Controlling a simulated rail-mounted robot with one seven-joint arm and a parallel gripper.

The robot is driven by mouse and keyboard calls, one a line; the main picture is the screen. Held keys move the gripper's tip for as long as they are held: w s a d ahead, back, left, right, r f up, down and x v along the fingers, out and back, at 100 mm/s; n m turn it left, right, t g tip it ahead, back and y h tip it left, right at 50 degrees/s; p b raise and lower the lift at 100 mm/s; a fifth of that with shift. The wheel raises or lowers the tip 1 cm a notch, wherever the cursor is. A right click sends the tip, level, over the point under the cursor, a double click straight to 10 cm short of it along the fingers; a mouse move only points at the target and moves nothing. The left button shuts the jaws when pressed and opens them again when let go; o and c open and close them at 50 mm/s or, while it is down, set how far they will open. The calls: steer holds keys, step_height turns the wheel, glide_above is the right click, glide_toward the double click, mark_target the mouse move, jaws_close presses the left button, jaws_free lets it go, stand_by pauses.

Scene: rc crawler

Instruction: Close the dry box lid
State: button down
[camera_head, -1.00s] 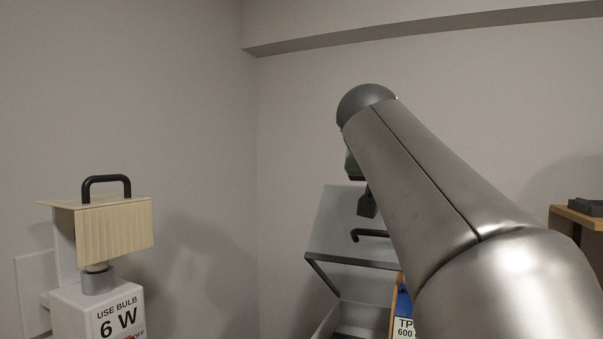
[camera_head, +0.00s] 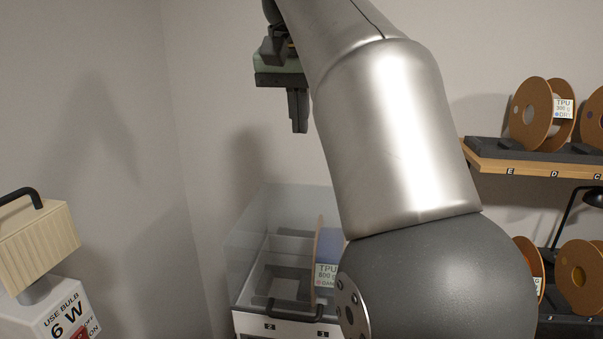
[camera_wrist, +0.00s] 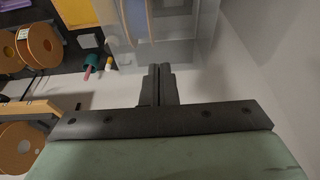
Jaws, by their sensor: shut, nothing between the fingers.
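The dry box (camera_head: 241,318) stands low in the middle of the head view. It has clear walls and a white front with labels 2 and 1. Its clear lid (camera_head: 262,215) appears down over the box, with the dark handle (camera_head: 290,312) low at the front edge. A TPU spool (camera_head: 327,250) stands inside, partly hidden by my arm. My gripper (camera_head: 298,130) is shut and empty, well above the box and apart from it. In the wrist view my closed fingers (camera_wrist: 160,70) point toward the clear box (camera_wrist: 180,50).
The air around my gripper is clear.

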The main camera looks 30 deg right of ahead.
step_height(320, 180, down, 11)
steer(key=b, duration=0.1)
steer(key=shift+w+d, duration=0.15)
steer(key=shift+f, duration=0.2)
